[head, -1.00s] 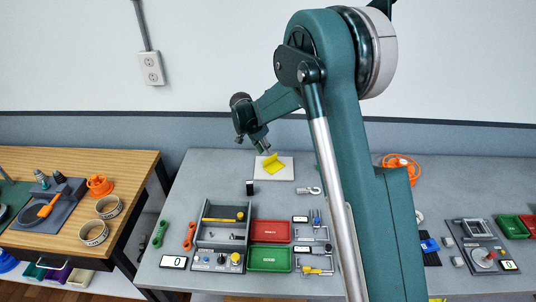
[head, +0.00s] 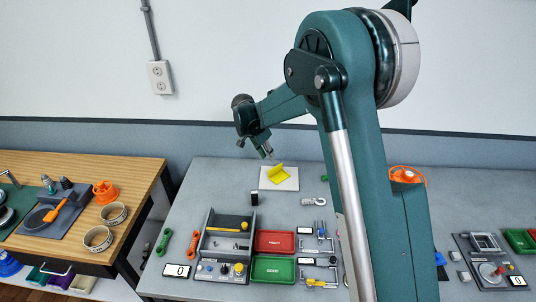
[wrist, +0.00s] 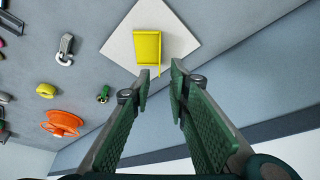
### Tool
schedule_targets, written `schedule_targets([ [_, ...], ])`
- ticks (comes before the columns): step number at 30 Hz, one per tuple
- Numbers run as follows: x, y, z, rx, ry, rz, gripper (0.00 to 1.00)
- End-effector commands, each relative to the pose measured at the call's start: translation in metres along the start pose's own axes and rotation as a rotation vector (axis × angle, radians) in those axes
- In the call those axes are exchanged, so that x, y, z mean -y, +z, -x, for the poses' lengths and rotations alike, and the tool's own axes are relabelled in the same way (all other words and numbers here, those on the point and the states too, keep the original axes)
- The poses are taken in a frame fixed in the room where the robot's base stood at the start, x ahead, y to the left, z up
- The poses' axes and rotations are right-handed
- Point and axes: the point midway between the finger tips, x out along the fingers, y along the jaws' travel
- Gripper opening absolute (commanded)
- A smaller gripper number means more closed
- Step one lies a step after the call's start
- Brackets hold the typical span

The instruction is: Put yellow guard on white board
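The yellow guard (head: 278,175) is a bent yellow piece with a raised flap. It rests on the white board (head: 292,184), a flat square plate on the grey bench. In the wrist view the guard (wrist: 147,47) lies over the left part of the board (wrist: 177,33). My gripper (head: 268,157) is just above and behind the guard in the head view. In the wrist view my gripper (wrist: 162,72) has its fingers apart with nothing held between them. The left fingertip is close to the guard's near edge; whether they touch I cannot tell.
A grey tray unit (head: 228,222), a red bin (head: 274,241) and a green bin (head: 272,270) stand nearer on the bench. A metal shackle (head: 314,202) and an orange reel (head: 405,175) lie to the right.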

Motion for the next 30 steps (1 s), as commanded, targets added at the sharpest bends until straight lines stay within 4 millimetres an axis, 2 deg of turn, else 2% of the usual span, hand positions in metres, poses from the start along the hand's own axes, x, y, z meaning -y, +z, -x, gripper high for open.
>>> schedule_targets([
  [10, -0.001, -0.001, 0.001, 0.0, -0.001, 0.001, 0.18],
  [16, -0.011, -0.007, 0.011, 0.004, -0.008, 0.015, 0.18],
  [23, -0.041, -0.024, 0.039, 0.011, -0.031, 0.055, 0.18],
  [30, -0.084, -0.043, 0.075, 0.019, -0.065, 0.113, 0.18],
])
